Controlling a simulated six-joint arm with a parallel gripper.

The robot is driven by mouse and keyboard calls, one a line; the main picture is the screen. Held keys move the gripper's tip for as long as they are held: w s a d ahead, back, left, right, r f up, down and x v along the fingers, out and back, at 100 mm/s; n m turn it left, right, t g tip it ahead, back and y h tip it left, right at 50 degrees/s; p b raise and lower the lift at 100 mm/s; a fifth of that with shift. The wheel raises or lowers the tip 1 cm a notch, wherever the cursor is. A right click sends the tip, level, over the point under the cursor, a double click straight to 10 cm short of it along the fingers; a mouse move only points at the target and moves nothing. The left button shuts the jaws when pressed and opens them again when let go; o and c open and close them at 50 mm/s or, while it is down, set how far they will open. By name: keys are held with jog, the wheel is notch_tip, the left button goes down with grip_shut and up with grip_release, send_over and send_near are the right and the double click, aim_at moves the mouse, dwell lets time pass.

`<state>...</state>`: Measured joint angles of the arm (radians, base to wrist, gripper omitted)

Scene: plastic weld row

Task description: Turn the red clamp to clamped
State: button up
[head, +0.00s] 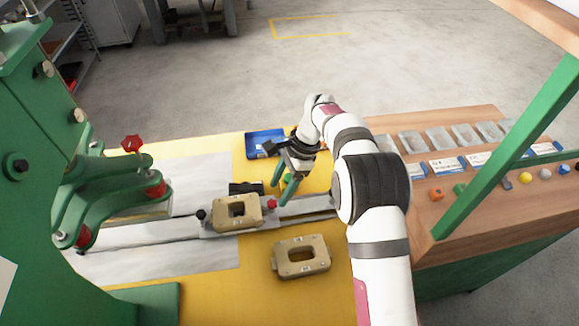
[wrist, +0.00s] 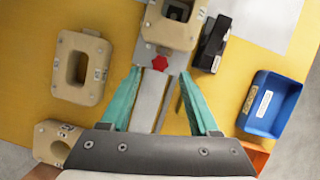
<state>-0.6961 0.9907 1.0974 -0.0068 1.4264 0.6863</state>
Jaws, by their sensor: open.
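The red clamp knob (head: 272,204) sits at the right end of a fixture on the grey rail, beside a tan block (head: 237,212) with a square opening. In the wrist view the red knob (wrist: 160,63) is star-shaped and lies just beyond my fingertips, roughly centred between them. My gripper (head: 284,190) is open and empty above the rail, close to the red knob. Its two green fingers (wrist: 158,80) are spread on either side of the rail. A black knob (head: 201,214) is at the fixture's left end. Which setting the red clamp is in, I cannot tell.
A loose tan block (head: 300,257) lies on the yellow top in front of the rail. A black block (head: 246,188) lies behind the fixture, and a blue bin (head: 265,143) farther back. The green press (head: 100,205) stands at the left.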

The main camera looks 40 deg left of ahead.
jog(key=v, duration=1.2)
jog(key=shift+r, duration=0.2)
jog(key=s+d+r+t, duration=0.15)
jog(key=d+r, duration=0.25)
jog(key=d, duration=0.5)
jog(key=s+d+r, duration=0.2)
jog(key=d+r, duration=0.3)
jog(key=d, duration=0.4)
jog(key=s+d+f+t, duration=0.1)
jog(key=s+d+f, duration=0.2)
jog(key=s+d, duration=0.4)
jog(key=s+d+f+n+t, duration=0.1)
jog(key=s+d+f, duration=0.2)
jog(key=s+d, duration=0.4)
jog(key=s, duration=0.6)
jog(key=shift+s+d+f+h, duration=0.15)
jog(key=shift+s+f+h, duration=0.1)
jog(key=shift+s+h, duration=0.15)
jog(key=shift+w, duration=0.1)
